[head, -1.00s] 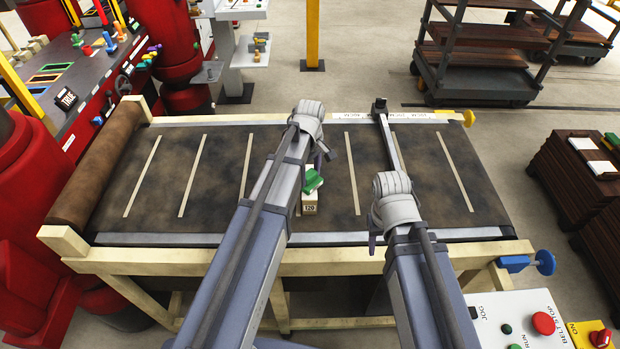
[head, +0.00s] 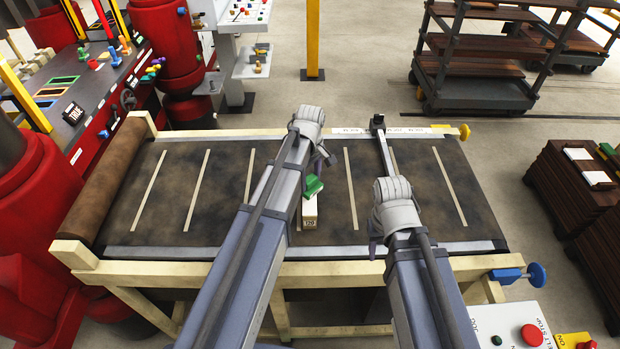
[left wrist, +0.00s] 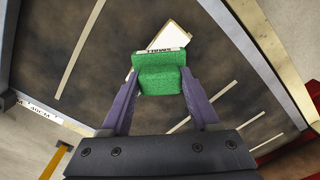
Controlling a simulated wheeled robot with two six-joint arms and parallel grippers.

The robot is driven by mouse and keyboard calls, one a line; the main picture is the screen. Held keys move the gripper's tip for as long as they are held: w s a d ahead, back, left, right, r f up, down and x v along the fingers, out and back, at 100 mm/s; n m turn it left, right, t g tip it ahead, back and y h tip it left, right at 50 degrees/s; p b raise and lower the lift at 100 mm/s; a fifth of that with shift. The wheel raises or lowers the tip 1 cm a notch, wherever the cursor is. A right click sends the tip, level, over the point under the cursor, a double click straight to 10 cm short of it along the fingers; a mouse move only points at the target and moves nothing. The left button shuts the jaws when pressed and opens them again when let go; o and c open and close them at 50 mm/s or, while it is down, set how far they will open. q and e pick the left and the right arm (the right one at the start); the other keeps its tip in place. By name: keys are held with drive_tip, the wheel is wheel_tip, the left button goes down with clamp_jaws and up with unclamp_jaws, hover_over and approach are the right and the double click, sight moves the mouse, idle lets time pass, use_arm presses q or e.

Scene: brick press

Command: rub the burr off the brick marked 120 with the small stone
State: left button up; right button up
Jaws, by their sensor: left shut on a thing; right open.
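The brick marked 120 (head: 310,213) is pale and lies on the dark belt, its marked end facing me. My left gripper (head: 320,165) is shut on the green small stone (head: 313,187). The stone is over the brick's far part; I cannot tell whether they touch. In the left wrist view the stone (left wrist: 160,78) sits between the two fingers, with the pale brick (left wrist: 176,34) partly hidden behind it. No burr can be made out. My right gripper (head: 376,245) is open, mostly hidden by its arm, over the belt's front edge.
The belt (head: 120,205) has pale cross stripes and a wooden frame. A red press with a control panel stands left. A blue knob (head: 537,274) and button box (head: 510,325) are at front right.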

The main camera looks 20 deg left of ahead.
use_arm(q)
drive_tip(key=shift+r, duration=0.15)
wheel_tip(320, 180, up, 3)
drive_tip(key=p, duration=0.3)
drive_tip(key=shift+r, duration=0.1)
idle(0.6)
